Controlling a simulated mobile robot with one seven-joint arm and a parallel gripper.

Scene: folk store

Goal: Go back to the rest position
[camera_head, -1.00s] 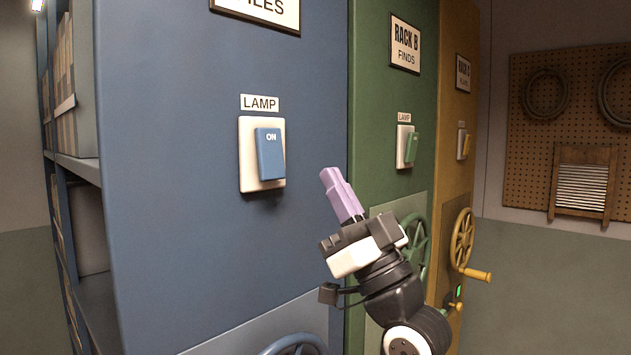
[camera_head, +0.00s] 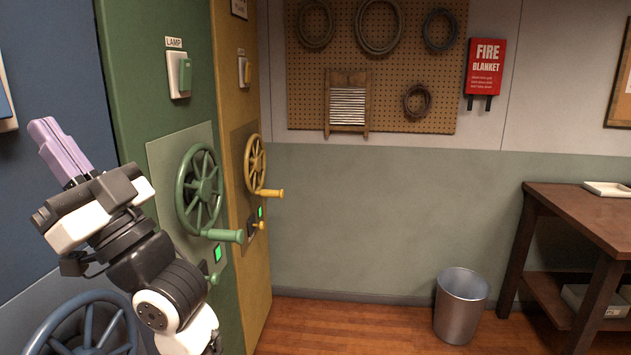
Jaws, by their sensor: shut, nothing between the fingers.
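My gripper (camera_head: 58,152) shows at the left of the head view, with its lilac fingers together and empty. It is raised, tilted up and to the left, in front of the blue rack (camera_head: 40,180). No object is held. The blue lamp switch (camera_head: 5,105) is cut off at the left edge of the view. My gripper appears apart from the switch, though the exact distance to the blue panel is hard to tell.
Blue (camera_head: 85,325), green (camera_head: 200,190) and yellow (camera_head: 256,163) handwheels project from the racks near my arm. A metal bin (camera_head: 461,305) and a wooden table (camera_head: 600,205) stand at the right. Open floor (camera_head: 350,330) lies between the racks and the bin.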

